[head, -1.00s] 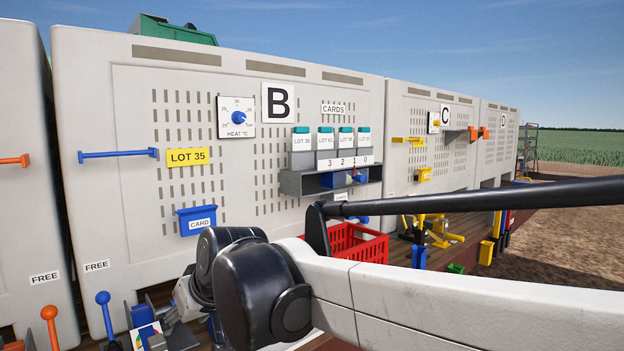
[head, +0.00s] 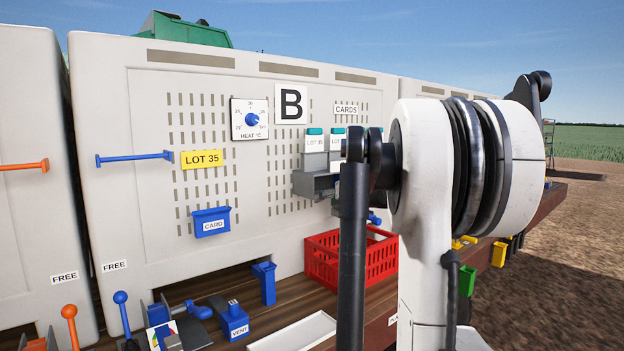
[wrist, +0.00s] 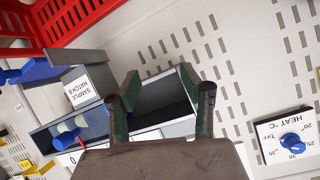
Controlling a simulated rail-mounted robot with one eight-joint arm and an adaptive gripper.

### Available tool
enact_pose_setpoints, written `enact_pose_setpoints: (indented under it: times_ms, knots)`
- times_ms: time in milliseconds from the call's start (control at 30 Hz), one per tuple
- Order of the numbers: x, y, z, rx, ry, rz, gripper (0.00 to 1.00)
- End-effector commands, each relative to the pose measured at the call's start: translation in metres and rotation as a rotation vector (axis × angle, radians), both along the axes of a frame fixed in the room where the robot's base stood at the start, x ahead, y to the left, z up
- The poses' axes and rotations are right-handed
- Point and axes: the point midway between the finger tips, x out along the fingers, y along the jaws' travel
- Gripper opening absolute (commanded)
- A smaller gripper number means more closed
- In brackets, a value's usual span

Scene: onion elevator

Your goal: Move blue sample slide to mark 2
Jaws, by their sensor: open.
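The blue sample slide's knob (wrist: 66,130) shows in the wrist view at the left of a grey rail housing (wrist: 163,108). It sits by the 0 mark (wrist: 69,159), with a small red pointer beside it; mark 2 is not readable. My gripper (wrist: 168,88) is open and empty, its two dark fingers in front of the housing, to the right of the knob and apart from it. In the head view, my arm hides the knob, the scale and my gripper; only the housing's left part (head: 312,185) shows.
A box labelled SAMPLE HATCH B (wrist: 82,84) with a blue handle (wrist: 38,72) lies near the slide. A red crate (head: 325,262) stands near the panel. The HEAT dial (head: 250,119), blue CARD holder (head: 211,222) and blue bar (head: 133,158) are on the panel.

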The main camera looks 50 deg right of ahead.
Motion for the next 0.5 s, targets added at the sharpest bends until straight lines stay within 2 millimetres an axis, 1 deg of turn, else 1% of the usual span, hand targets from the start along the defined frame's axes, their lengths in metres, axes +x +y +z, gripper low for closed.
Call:
enact_pose_setpoints:
  times_ms: [33,67,100,167,200,267,300,400,500]
  knots:
    - [-0.015,-0.031,0.002,0.012,-0.034,-0.005,0.42]
    - [-0.022,-0.047,0.003,0.017,-0.058,-0.001,0.42]
    - [-0.034,-0.067,0.004,0.021,-0.091,0.002,0.42]
    - [-0.054,-0.097,0.007,0.021,-0.144,0.008,0.42]
    - [-0.068,-0.116,0.01,0.017,-0.181,0.011,0.42]
    - [-0.089,-0.142,0.014,0.005,-0.237,0.016,0.42]
    - [-0.104,-0.157,0.017,-0.004,-0.272,0.018,0.42]
    - [-0.137,-0.188,0.023,-0.033,-0.347,0.021,0.42]
    - [-0.16,-0.207,0.027,-0.057,-0.398,0.022,0.42]
